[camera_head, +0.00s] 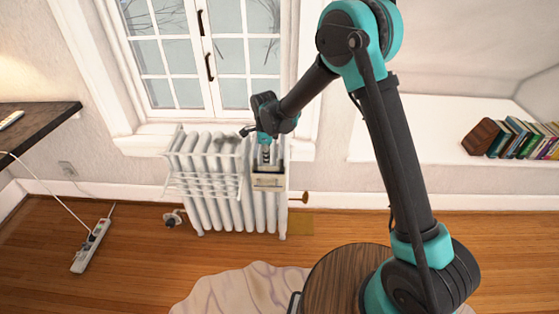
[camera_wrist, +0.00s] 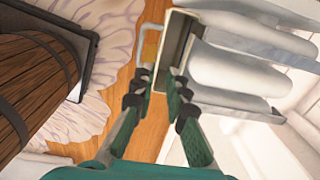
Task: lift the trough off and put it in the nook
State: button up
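The trough (camera_head: 268,182) is a narrow cream box with a dark inside, hanging at the front right of the white radiator (camera_head: 212,190). In the wrist view the trough (camera_wrist: 166,48) shows its pale rim, with a bent metal bar (camera_wrist: 144,42) beside it. My gripper (camera_head: 266,160) points down at the trough from above. In the wrist view my gripper (camera_wrist: 161,74) has its fingers apart, with the near end of the trough close to the gap between the tips; I cannot tell whether they touch. The nook (camera_head: 430,150) is the white recess at the right.
Books (camera_head: 515,138) stand at the nook's right; its left part is clear. A wire rack (camera_head: 203,184) hangs on the radiator left of the trough. A round wooden barrel top (camera_head: 345,275) and a rug (camera_head: 235,288) are in front. A power strip (camera_head: 92,246) lies at left.

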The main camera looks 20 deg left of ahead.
aim_at(268, 178)
jog(key=f, duration=1.7)
jog(key=shift+w+f, duration=0.25)
jog(key=shift+w, duration=0.1)
jog(key=shift+c, duration=0.4)
grip_shut()
jog(key=shift+r, duration=0.1)
jog(key=shift+r, duration=2.7)
jog(key=s+d+r, duration=0.1)
jog(key=s+d, duration=0.2)
jog(key=s, duration=1)
jog(key=shift+s, duration=0.3)
